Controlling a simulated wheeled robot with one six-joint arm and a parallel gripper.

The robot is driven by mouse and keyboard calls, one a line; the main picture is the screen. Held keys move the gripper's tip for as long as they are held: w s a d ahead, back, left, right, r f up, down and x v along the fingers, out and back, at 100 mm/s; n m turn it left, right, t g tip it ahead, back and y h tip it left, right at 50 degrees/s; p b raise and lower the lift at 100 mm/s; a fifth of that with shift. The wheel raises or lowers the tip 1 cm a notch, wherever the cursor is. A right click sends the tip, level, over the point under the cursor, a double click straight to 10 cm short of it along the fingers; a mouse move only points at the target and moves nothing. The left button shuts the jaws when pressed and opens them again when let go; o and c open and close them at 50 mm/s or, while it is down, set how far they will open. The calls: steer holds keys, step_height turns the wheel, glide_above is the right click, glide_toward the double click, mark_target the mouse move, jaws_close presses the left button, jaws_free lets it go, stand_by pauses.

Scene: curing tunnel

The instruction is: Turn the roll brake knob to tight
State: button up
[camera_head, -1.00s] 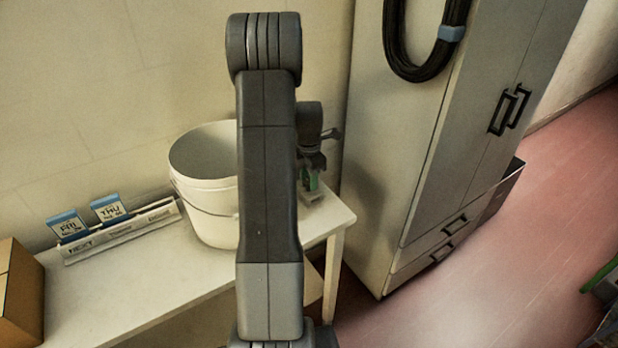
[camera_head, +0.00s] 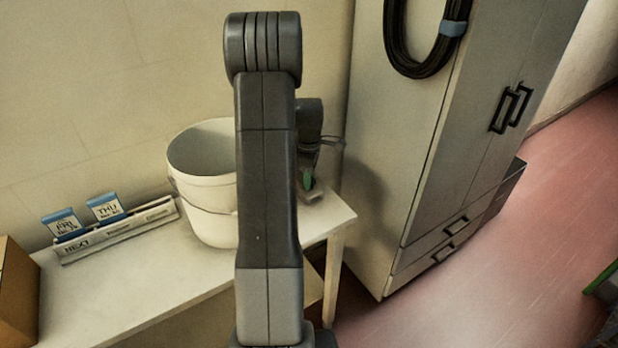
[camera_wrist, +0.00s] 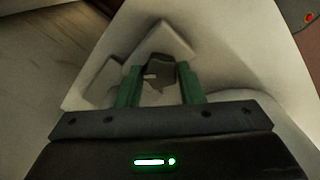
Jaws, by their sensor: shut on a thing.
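The roll brake knob (camera_wrist: 160,72) is a small dark piece with a pale mark, seen in the wrist view between the two green fingers of my gripper (camera_wrist: 160,88). My gripper is shut on it. The fingers hide its sides, so which setting it points to cannot be read. A pale block-like base lies around and beyond the knob. In the head view my gripper (camera_head: 307,181) points down at the right end of the table, over a small grey base (camera_head: 314,195). The knob itself is hidden there by the gripper.
A white bucket (camera_head: 205,190) stands close left of my gripper on the pale table (camera_head: 140,285). A sign rack (camera_head: 115,232) with blue-topped cards and a cardboard box (camera_head: 15,295) are further left. A tall cabinet (camera_head: 400,150) stands just right.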

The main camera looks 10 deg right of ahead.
steer(key=m, duration=0.4)
steer(key=shift+m, duration=0.4)
steer(key=shift+m+b, duration=0.4)
steer(key=shift+m, duration=1.8)
steer(key=o, duration=1)
steer(key=shift+r, duration=0.1)
step_height(320, 180, up, 14)
steer(key=shift+f, duration=0.15)
steer(key=shift+f, duration=0.1)
